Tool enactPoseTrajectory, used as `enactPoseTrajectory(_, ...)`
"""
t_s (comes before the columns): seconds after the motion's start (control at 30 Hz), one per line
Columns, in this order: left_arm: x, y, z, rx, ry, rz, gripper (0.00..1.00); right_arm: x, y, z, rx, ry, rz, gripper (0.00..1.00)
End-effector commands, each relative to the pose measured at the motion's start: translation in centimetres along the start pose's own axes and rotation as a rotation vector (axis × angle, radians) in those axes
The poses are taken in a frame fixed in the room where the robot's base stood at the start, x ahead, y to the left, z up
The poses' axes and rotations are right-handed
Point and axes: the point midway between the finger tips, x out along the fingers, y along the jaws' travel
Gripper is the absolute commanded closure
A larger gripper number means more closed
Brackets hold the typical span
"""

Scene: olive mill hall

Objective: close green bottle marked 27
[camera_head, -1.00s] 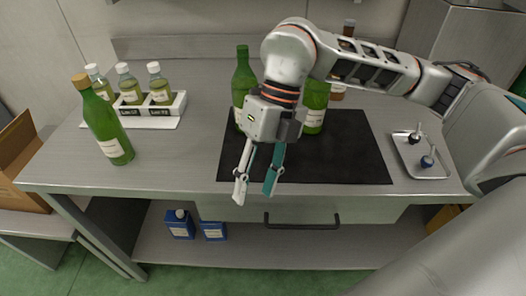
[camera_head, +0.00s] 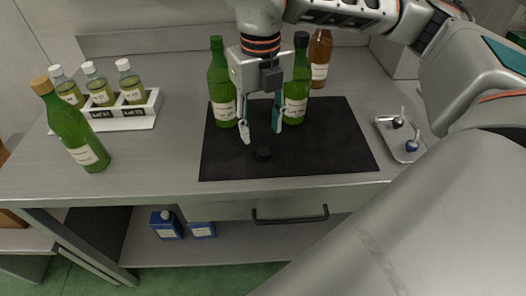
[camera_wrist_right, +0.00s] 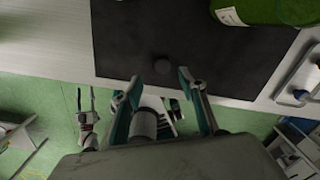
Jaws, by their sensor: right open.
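Two green bottles stand upright on the black mat. The left one (camera_head: 219,88) shows a green top, and I see no dark cap on it. The right one (camera_head: 296,88) has a black cap. A third green bottle (camera_head: 78,135) with a cork-coloured top stands at the left. The label numbers are too small to read surely. A small black cap (camera_head: 263,153) lies on the mat, also in the right wrist view (camera_wrist_right: 161,66). My right gripper (camera_head: 263,138) is open and empty, above and behind the cap, between the two bottles.
A white rack (camera_head: 137,113) with several small oil bottles stands at the left back. A brown bottle (camera_head: 320,58) stands behind the mat (camera_head: 330,150). A metal tray (camera_head: 388,130) with two stoppers lies at the right. The mat's front right is free.

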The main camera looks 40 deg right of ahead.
Motion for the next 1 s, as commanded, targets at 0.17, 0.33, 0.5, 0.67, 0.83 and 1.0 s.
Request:
enactPoseTrajectory(0.17,0.1,0.1,0.4,0.002,-0.005,0.001,0.6,1.9,-0.1,-0.1,0.0,0.004,-0.001,0.59)
enactPoseTrajectory(0.33,0.1,0.0,0.3,0.003,-0.004,0.0,0.6,1.9,0.0,0.0,0.0,0.001,0.0,0.59)
enactPoseTrajectory(0.5,0.1,0.0,0.1,0.003,0.0,-0.001,0.6,2.1,-0.1,0.0,0.0,0.002,0.0,0.59)
enactPoseTrajectory(0.67,0.2,0.0,0.1,0.003,0.001,-0.001,0.6,3.7,-0.3,-0.1,0.0,0.006,-0.001,0.59)
enactPoseTrajectory(0.83,0.3,0.0,0.5,0.005,-0.001,-0.001,0.6,6.3,-0.6,0.0,-0.001,0.007,-0.001,0.59)
enactPoseTrajectory(1.0,0.4,-0.1,0.4,0.007,-0.001,-0.003,0.6,7.2,-0.5,0.1,0.0,0.003,0.0,0.59)
